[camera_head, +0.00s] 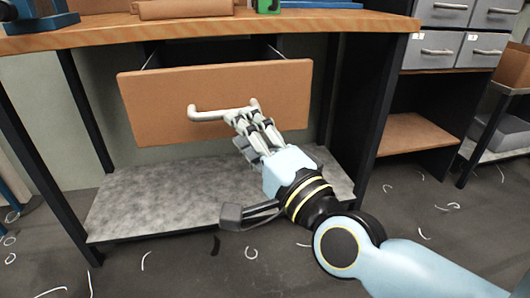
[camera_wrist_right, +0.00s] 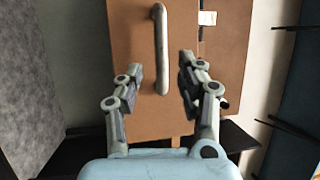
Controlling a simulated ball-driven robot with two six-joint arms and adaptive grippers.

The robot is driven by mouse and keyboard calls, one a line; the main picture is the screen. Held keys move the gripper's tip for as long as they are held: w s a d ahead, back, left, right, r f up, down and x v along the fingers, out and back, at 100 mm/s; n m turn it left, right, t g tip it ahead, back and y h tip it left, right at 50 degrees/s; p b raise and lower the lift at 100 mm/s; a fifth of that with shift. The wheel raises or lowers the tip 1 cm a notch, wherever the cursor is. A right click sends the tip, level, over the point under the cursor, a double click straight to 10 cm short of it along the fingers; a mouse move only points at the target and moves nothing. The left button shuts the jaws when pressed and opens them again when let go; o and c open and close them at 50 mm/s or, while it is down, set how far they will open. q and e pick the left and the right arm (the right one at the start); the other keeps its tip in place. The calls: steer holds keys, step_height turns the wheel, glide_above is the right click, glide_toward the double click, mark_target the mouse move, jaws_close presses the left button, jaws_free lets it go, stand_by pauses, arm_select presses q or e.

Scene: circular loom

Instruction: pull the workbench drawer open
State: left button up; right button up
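The workbench drawer (camera_head: 160,90) has a brown front panel that stands out from under the bench top, with a dark gap behind its upper edge. Its pale bar handle (camera_head: 207,115) runs across the panel. My right gripper (camera_head: 245,117) is at the right end of the handle and covers part of it. In the right wrist view the handle (camera_wrist_right: 160,35) shows beyond and between the two spread fingers of my right gripper (camera_wrist_right: 161,65), with gaps on both sides. The gripper is open and holds nothing. My left gripper is out of view.
The wooden bench top (camera_head: 300,22) lies above the drawer and carries a blue vise-like object (camera_head: 35,15). A grey lower shelf (camera_head: 150,200) is below. A dark bench leg (camera_head: 375,100) stands at the right. Pale curled scraps lie on the floor.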

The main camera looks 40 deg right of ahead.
steer(key=v, duration=0.6)
steer(key=shift+r, duration=0.15)
step_height(320, 180, down, 25)
steer(key=s+n+g+y+p, duration=0.2)
steer(key=n+g+y+p, duration=0.1)
steer(key=n+g+p, duration=0.55)
steer(key=s+d+f+n+g+p, duration=0.25)
steer(key=s+f+n+g, duration=0.3)
steer(key=s+f, duration=0.95)
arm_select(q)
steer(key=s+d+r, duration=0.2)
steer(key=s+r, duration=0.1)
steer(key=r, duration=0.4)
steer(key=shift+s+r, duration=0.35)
arm_select(e)
steer(key=s+f+n+g, duration=0.1)
steer(key=s+n+g, duration=0.1)
steer(key=s, duration=0.6)
steer(key=s+d+f+n+g, duration=0.1)
steer(key=s+f+n+g, duration=0.1)
steer(key=s, duration=0.7)
steer(key=shift+s+d+n+g+h, duration=0.25)
steer(key=shift+n+g+h, duration=0.15)
steer(key=shift+n+g, duration=0.3)
